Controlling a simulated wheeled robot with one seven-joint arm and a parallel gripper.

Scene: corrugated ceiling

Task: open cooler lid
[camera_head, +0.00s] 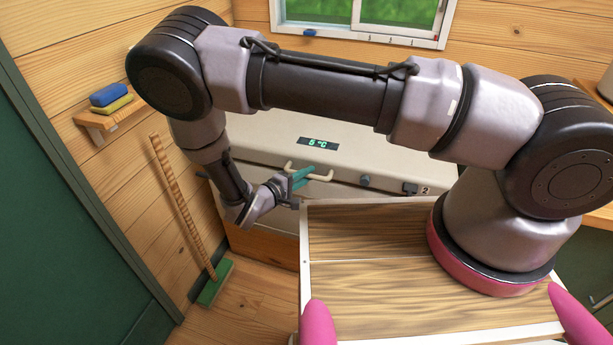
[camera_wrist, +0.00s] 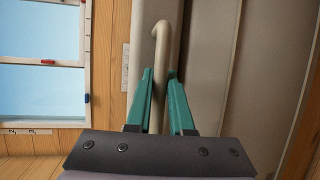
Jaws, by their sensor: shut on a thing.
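The cooler is a large cream chest; its front body (camera_head: 385,198) stands beyond the wooden board, and its lid (camera_head: 250,140) appears to lie down on it. My gripper (camera_head: 303,175) has teal fingers, also in the wrist view (camera_wrist: 162,95). The fingers are on either side of the handle bar and shut on it. The lower handle is partly hidden between the fingers.
A wooden board with white edges (camera_head: 370,262) lies in front of the cooler, below my arm. A striped broom (camera_head: 180,195) leans against the left wall. A shelf (camera_head: 105,119) holds blue and yellow sponges. A window (camera_head: 365,20) is above the cooler.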

